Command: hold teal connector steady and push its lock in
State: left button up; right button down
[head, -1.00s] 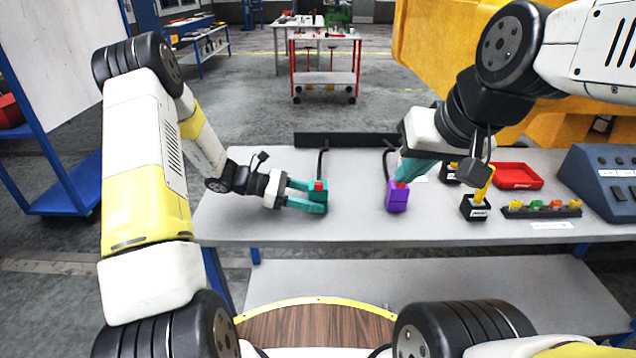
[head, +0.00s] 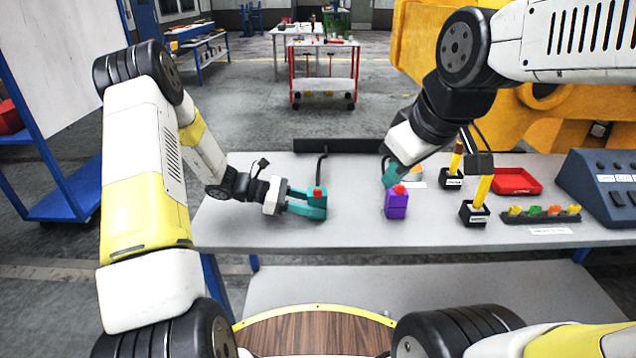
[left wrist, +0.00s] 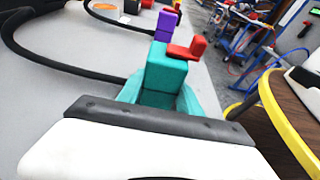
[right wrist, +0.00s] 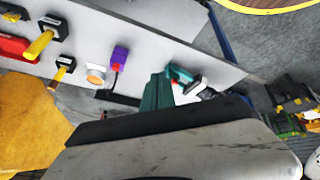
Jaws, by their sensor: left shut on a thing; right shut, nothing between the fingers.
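The teal connector (head: 318,201) stands on the table with a red lock (head: 318,191) on it. In the left wrist view the teal connector (left wrist: 166,70) shows upright, and its red lock (left wrist: 187,49) sticks out to one side. My left gripper (head: 308,203) is shut on the teal connector, its teal fingers on either side of it. My right gripper (head: 390,179) is shut and empty, just behind and above the purple connector, to the right of the teal one. In the right wrist view its closed fingers (right wrist: 158,92) hide part of the table.
The purple connector (head: 397,206) has its own red lock (head: 400,189). To the right are two black holders with yellow sticks (head: 480,195), a red tray (head: 516,181), a rack of coloured pieces (head: 541,214) and a blue console (head: 606,187). Black cables run behind the connectors.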

aim_at(317, 190)
jog(key=w+a+f+n, duration=0.1)
jog(key=a+n, duration=0.3)
jog(key=n, duration=0.5)
jog(key=w+a+f+n+h, duration=0.1)
jog(key=w+a+n, duration=0.3)
jog(key=n, duration=0.6)
jog(key=w+a+f+n+g, duration=0.1)
jog(key=w+a+f+n, duration=0.1)
jog(key=n, duration=0.7)
jog(key=a+f, duration=0.1)
jog(key=a, duration=0.1)
jog(key=shift+w+a+n+h, duration=0.25)
jog(key=shift+a+n+h, duration=0.1)
jog(key=shift+n+h, duration=0.05)
jog(key=shift+f, duration=0.1)
jog(key=w+f, duration=0.7)
jog(key=f, duration=0.2)
jog(key=shift+w, duration=0.4)
jog(key=shift+f, duration=0.1)
